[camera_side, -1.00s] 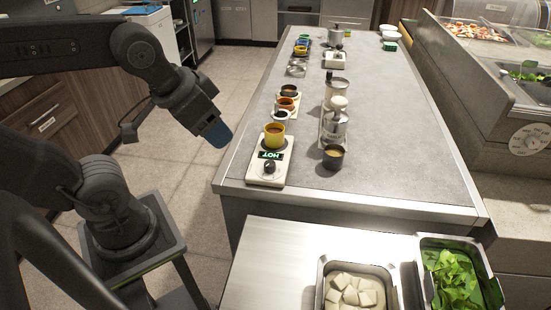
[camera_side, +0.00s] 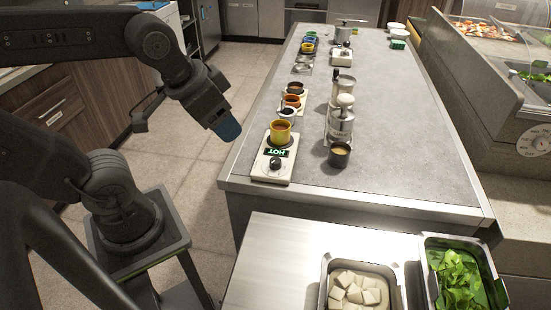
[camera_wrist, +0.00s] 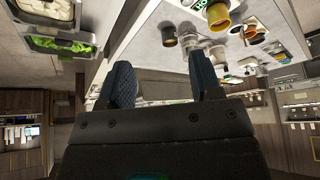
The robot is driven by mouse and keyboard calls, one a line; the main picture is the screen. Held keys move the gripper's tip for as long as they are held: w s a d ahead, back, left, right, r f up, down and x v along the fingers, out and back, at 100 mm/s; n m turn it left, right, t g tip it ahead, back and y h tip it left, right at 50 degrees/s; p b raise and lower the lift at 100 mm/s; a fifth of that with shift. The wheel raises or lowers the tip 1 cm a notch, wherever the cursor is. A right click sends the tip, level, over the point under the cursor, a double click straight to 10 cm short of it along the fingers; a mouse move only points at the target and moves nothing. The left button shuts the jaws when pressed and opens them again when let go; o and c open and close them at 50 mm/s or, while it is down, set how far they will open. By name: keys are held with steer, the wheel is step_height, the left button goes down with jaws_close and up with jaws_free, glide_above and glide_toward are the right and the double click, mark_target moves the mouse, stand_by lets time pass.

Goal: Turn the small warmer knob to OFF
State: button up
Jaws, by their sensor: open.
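The small warmer (camera_side: 273,167) is a pale slab near the left front corner of the grey counter. Its black knob (camera_side: 275,163) is at the near end, beside a green sign reading HOT. A yellow cup (camera_side: 280,132) of brown sauce stands on its far end. My gripper (camera_side: 228,130) is left of the warmer, above the floor beside the counter edge, and touches nothing. In the wrist view its two blue fingers (camera_wrist: 160,85) are apart with nothing between them. The wrist view shows the yellow cup (camera_wrist: 215,16) and part of the green sign at the top; the knob is not visible there.
A dark cup (camera_side: 340,154) and a metal pump dispenser (camera_side: 341,124) stand right of the warmer. Several small sauce cups line the counter's left side behind it. A pan of white cubes (camera_side: 353,291) and a pan of greens (camera_side: 457,278) are in front. The counter's right half is clear.

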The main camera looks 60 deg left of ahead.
steer(key=w+a+f+m+g, duration=0.2)
steer(key=w+a+m+g, duration=0.15)
steer(key=w, duration=0.45)
steer(key=m+g, duration=0.2)
steer(key=m, duration=0.2)
glide_toward(276, 160)
step_height(276, 160, down, 9)
steer(key=shift+f, duration=0.25)
steer(key=c, duration=0.9)
